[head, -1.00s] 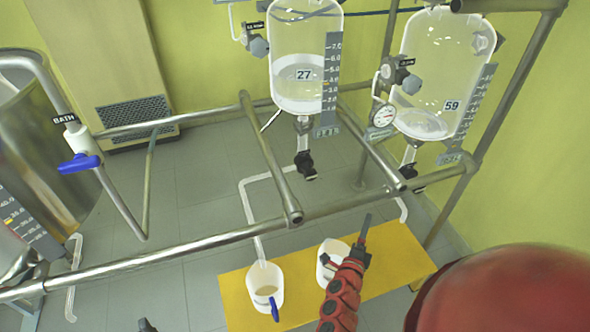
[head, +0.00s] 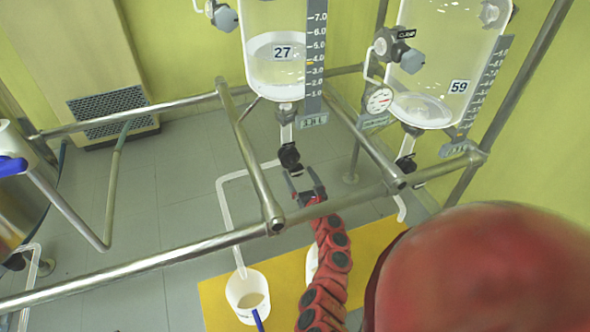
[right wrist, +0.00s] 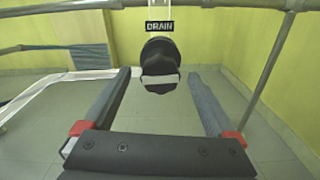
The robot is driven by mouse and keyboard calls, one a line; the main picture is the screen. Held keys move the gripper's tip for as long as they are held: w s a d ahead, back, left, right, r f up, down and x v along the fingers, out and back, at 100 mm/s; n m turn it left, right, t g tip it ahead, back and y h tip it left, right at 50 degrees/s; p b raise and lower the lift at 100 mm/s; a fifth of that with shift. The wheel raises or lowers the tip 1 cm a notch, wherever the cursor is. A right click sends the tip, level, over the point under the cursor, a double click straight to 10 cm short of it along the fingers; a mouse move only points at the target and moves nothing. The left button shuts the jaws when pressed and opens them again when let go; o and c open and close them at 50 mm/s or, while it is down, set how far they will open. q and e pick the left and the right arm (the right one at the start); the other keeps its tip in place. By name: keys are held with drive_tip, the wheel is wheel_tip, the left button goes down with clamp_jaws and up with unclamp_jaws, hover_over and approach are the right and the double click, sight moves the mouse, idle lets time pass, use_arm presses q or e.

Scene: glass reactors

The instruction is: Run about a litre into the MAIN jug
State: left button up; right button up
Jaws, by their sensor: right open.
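Glass reactor 27 (head: 274,22) hangs at top centre with cloudy liquid in its lower part, beside a grey scale (head: 316,55). Below it is a black drain valve (head: 289,157). In the right wrist view, its black knob (right wrist: 160,66) sits under a "DRAIN" label (right wrist: 160,26). My right gripper (head: 304,184) is open just below the valve, and the knob appears between and beyond its fingertips. A white jug (head: 237,288) with a blue handle and pale liquid stands on the yellow bench. A second white jug (head: 311,262) is mostly hidden by my right arm. I read no MAIN label.
Reactor 59 (head: 425,70) hangs at right with a gauge (head: 380,99) and its own valve (head: 405,164). Steel rails (head: 150,268) cross in front and beside the drain. A white pipe (head: 226,215) leads down to the blue-handled jug. The yellow bench (head: 212,300) is below.

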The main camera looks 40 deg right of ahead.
sight(297, 173)
drive_tip(key=x, duration=0.3)
drive_tip(key=shift+w+d+b, duration=0.1)
drive_tip(key=shift+w+b, duration=0.15)
drive_tip(key=shift+b, duration=0.15)
drive_tip(key=c, duration=1.4)
drive_tip(key=shift+f+n, duration=0.1)
drive_tip(key=shift+n, duration=0.3)
drive_tip(key=n+b, duration=0.3)
drive_tip(key=n, duration=0.1)
drive_tip(key=shift+f+n, duration=0.1)
drive_tip(key=shift+n, duration=0.2)
drive_tip(key=n+b, duration=0.3)
drive_tip(key=n, duration=0.3)
drive_tip(key=shift+b, duration=0.3)
drive_tip(key=n+b, duration=0.3)
drive_tip(key=n, duration=0.3)
drive_tip(key=shift+f+n, duration=0.1)
drive_tip(key=shift+n, duration=0.2)
drive_tip(key=shift+n+b, duration=1.15)
drive_tip(key=shift+n, duration=0.95)
